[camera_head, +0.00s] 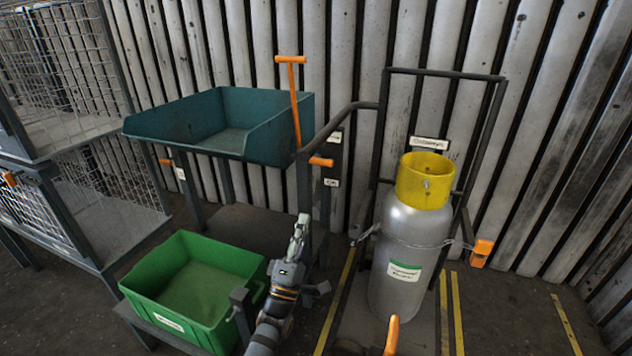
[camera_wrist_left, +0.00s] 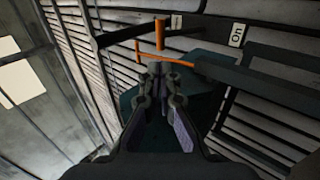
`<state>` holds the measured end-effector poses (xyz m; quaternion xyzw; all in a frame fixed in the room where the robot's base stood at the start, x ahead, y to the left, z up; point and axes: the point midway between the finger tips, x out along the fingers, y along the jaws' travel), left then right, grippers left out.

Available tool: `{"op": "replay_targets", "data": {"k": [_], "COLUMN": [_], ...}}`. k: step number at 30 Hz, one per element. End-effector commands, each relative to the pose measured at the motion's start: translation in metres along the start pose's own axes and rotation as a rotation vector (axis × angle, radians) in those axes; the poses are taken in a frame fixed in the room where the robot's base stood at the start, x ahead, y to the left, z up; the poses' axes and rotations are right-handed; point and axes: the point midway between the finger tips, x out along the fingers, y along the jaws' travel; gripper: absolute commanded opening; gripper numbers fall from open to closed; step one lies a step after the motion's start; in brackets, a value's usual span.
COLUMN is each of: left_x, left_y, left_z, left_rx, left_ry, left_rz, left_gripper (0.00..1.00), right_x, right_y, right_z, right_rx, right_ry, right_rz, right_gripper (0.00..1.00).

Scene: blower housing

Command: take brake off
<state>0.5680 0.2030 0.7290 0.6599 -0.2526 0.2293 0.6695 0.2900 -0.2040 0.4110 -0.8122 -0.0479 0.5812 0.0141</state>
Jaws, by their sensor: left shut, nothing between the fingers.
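A long orange lever (camera_head: 294,100) with a crossbar on top stands upright, tilted slightly left, beside the teal hopper. A short orange grip (camera_head: 321,161) sticks out near its foot. Small labels (camera_head: 331,182) are on a dark plate beside it; one (camera_wrist_left: 237,35) reads "On" in the left wrist view. No label naming the brake is legible. My left gripper (camera_head: 303,219) is shut and empty, below the lever and apart from it in the head view. In the wrist view its fingertips (camera_wrist_left: 165,72) point toward orange bars (camera_wrist_left: 160,35). My right gripper is not in view.
A teal hopper (camera_head: 200,105) stands behind, and a green bin (camera_head: 190,240) is at lower left. A grey cylinder (camera_head: 410,250) with a yellow collar is chained in a dark frame at right. Another orange handle (camera_head: 391,335) is at the bottom. Wire cages stand far left.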

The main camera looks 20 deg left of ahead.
Motion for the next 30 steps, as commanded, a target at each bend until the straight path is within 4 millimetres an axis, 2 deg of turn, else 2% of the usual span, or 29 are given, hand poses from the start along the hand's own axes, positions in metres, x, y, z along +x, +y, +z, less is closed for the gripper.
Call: {"op": "replay_targets", "data": {"k": [9, 16, 21, 30], "left_x": [0.067, 0.108, 0.123, 0.126], "left_y": [-0.001, -0.002, -0.002, -0.002], "left_z": [0.000, 0.000, 0.000, 0.000], "left_rx": [0.001, 0.001, 0.002, 0.002], "left_ry": [0.000, 0.000, 0.000, 0.000], "left_rz": [0.003, 0.000, -0.003, -0.004], "left_gripper": [0.00, 0.00, 0.00, 0.00], "right_x": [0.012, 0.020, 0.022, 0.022], "right_y": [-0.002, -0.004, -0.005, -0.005], "right_z": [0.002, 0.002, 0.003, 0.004], "right_rx": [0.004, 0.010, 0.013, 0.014], "right_ry": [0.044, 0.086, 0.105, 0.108], "right_rz": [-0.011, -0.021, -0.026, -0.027], "right_gripper": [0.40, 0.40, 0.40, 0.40]}}
